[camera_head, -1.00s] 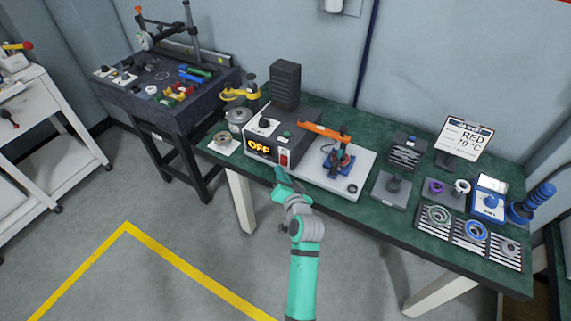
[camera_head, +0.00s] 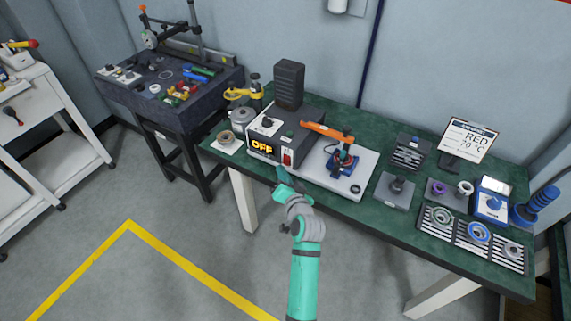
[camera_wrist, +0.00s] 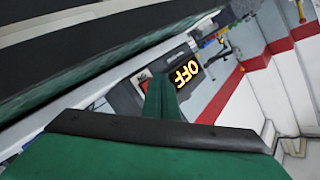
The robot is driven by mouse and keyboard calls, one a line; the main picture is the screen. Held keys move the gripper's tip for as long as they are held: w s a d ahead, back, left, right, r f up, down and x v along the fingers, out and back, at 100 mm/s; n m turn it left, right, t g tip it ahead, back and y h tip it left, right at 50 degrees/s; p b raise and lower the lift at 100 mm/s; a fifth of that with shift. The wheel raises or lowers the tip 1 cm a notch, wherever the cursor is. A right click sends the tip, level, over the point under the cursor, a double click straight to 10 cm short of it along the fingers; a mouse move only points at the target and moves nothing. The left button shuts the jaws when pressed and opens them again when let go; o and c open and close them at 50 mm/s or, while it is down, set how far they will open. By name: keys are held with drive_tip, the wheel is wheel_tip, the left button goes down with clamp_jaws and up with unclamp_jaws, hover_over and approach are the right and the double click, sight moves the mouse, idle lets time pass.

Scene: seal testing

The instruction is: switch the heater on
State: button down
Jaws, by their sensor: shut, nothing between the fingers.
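The heater (camera_head: 285,128) is a dark grey box on the green table, with a lit display (camera_head: 262,147) that reads OFF. The same display shows in the wrist view (camera_wrist: 184,73), turned on its side. A red rocker switch (camera_head: 287,158) sits on the heater's front, right of the display. My gripper (camera_head: 281,174) is just in front of and below the switch, close to the table's front edge. Its fingers are together with nothing between them. I cannot tell whether the fingertips touch the heater. In the wrist view the green fingers (camera_wrist: 161,98) point toward the heater front.
An orange-handled clamp press (camera_head: 340,150) stands on a pale plate right of the heater. A ring on a white card (camera_head: 225,138) and a metal pot (camera_head: 242,118) are to the left. A sign (camera_head: 468,138) reads RED 70 °C. The floor in front is clear.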

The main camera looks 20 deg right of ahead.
drive_tip(key=shift+w+d, duration=0.1)
drive_tip(key=shift+w+d, duration=0.2)
drive_tip(key=shift+w+d, duration=0.15)
drive_tip(key=shift+d, duration=0.1)
idle(0.8)
idle(0.3)
drive_tip(key=shift+s+a, duration=0.45)
drive_tip(key=shift+a, duration=0.15)
drive_tip(key=s+a, duration=0.3)
drive_tip(key=a, duration=0.1)
drive_tip(key=shift+r, duration=0.3)
idle(0.5)
